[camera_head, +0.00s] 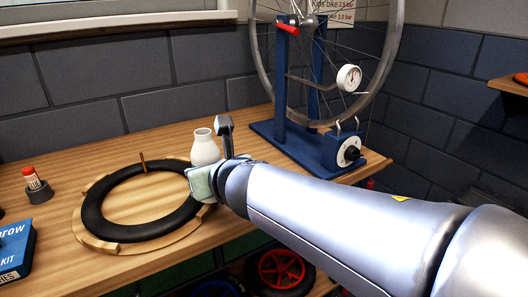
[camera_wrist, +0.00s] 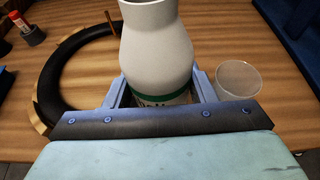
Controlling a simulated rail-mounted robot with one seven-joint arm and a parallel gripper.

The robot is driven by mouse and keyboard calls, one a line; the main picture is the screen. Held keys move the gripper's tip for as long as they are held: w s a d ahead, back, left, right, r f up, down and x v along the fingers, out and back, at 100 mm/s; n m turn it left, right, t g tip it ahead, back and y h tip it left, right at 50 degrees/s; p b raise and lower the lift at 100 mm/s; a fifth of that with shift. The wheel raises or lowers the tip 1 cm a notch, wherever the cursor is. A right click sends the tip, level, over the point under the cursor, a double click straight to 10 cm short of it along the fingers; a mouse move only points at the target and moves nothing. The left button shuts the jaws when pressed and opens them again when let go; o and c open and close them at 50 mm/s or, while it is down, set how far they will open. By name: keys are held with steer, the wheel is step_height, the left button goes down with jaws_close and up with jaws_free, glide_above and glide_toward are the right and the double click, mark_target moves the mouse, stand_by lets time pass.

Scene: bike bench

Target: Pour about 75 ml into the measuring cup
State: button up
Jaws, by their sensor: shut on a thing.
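My gripper (camera_wrist: 162,97) is shut on a white bottle (camera_wrist: 157,50) with a green band and an open top. In the wrist view the jaws stand on both sides of its lower body, and its base is hidden. In the head view the bottle (camera_head: 205,149) looks upright, partly hidden by my gripper (camera_head: 203,178). A clear cup (camera_wrist: 239,78), likely the measuring cup, stands on the bench just right of the bottle in the wrist view. It looks empty, and no marks can be read. In the head view it is hidden behind my arm.
A black tyre (camera_head: 120,222) lies on a wooden ring left of my gripper. A blue wheel stand (camera_head: 310,140) with a gauge is at the back right. A small red-capped tube (camera_head: 33,180) in a dark holder and a blue kit box (camera_head: 14,254) are at the left.

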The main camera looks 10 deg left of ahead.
steer(key=shift+s+d+r, duration=0.1)
steer(key=shift+r+p, duration=0.15)
steer(key=shift+p, duration=0.4)
